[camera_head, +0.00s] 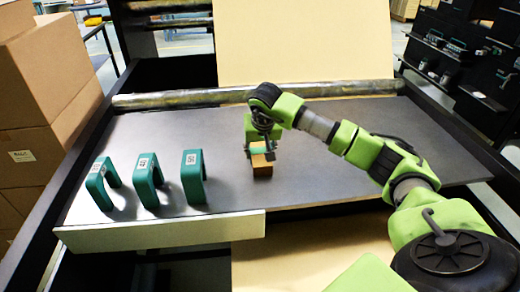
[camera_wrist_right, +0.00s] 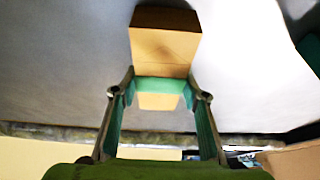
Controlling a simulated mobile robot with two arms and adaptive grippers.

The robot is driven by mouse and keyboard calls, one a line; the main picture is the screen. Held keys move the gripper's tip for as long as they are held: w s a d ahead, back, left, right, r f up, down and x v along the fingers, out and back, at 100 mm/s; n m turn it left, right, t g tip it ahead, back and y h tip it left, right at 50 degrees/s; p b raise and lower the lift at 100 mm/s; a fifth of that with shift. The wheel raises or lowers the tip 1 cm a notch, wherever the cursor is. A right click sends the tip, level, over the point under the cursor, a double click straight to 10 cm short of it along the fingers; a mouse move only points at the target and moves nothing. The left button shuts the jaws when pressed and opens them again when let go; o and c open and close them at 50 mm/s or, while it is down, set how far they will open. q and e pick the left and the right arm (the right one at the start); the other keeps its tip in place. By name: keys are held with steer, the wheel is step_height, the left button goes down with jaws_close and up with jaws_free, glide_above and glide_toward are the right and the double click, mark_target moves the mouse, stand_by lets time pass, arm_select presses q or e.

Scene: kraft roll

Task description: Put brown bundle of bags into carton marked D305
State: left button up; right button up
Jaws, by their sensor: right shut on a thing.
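The brown bundle of bags (camera_head: 262,168) is a small block at the middle of the dark tabletop, with a teal strip across it. It also shows in the right wrist view (camera_wrist_right: 165,48), between and beyond the fingers. My right gripper (camera_head: 259,148) points down from above and is shut on the bundle; its two fingers also flank the teal strip in the wrist view (camera_wrist_right: 160,98). I cannot tell whether the bundle rests on the table or hangs just above. No marking D305 is readable. My left gripper is not in view.
Three teal arches with white labels (camera_head: 146,183) stand on the table at left. Stacked brown cartons (camera_head: 45,75) are at far left, with one small unreadable label. A long roll (camera_head: 170,99) lies along the back edge. A pale ledge (camera_head: 160,234) runs along the front left.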

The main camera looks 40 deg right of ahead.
steer(key=shift+f, duration=0.15)
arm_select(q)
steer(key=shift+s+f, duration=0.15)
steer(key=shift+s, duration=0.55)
arm_select(e)
steer(key=o, duration=1.2)
